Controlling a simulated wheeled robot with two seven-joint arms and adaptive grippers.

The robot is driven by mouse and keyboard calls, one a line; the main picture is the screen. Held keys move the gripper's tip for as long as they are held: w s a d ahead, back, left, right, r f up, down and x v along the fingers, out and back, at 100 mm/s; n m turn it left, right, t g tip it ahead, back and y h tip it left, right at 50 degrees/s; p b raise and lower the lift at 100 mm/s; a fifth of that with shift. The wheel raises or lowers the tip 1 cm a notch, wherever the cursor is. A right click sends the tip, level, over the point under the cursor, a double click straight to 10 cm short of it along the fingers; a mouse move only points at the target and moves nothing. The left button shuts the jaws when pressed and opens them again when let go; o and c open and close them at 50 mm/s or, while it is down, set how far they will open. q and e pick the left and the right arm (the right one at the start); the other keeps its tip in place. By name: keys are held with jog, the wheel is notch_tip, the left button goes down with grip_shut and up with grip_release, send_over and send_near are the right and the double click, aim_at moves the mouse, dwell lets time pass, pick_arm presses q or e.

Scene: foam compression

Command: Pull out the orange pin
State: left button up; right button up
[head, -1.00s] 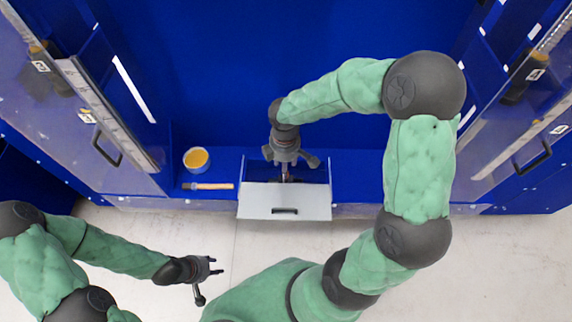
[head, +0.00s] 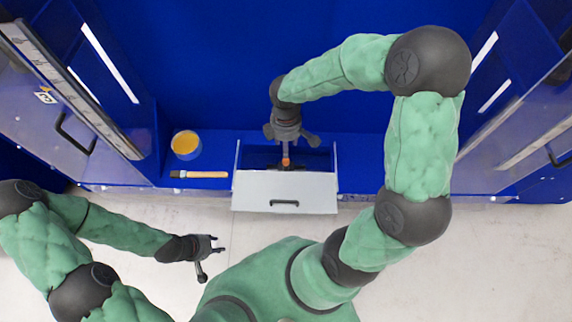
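A small orange piece (head: 285,161), which looks like the pin, shows at the tip of my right gripper (head: 286,153). It is over the open drawer (head: 285,190), near the inner side of the drawer's grey front. The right gripper points down into the drawer from above. Its fingers appear as one narrow grey stem, so I cannot tell whether they are closed on the pin. Dark things at the drawer's bottom are partly hidden.
A round container with yellow contents (head: 186,144) and a brush with a wooden handle (head: 205,174) are on the blue ledge left of the drawer. Clear panels with handles (head: 76,133) stand at both sides. Pale floor lies in front.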

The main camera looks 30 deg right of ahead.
aim_at(286, 160)
jog(key=shift+f+b, duration=0.4)
jog(key=shift+f, duration=0.35)
jog(key=shift+f+b, duration=0.7)
jog(key=shift+f, duration=0.1)
notch_tip(286, 160, down, 7)
jog(key=b, duration=0.5)
jog(key=shift+f+b, duration=0.2)
jog(key=shift+b, duration=0.15)
jog(key=shift+p, duration=0.3)
grip_shut()
jog(key=shift+r, duration=0.15)
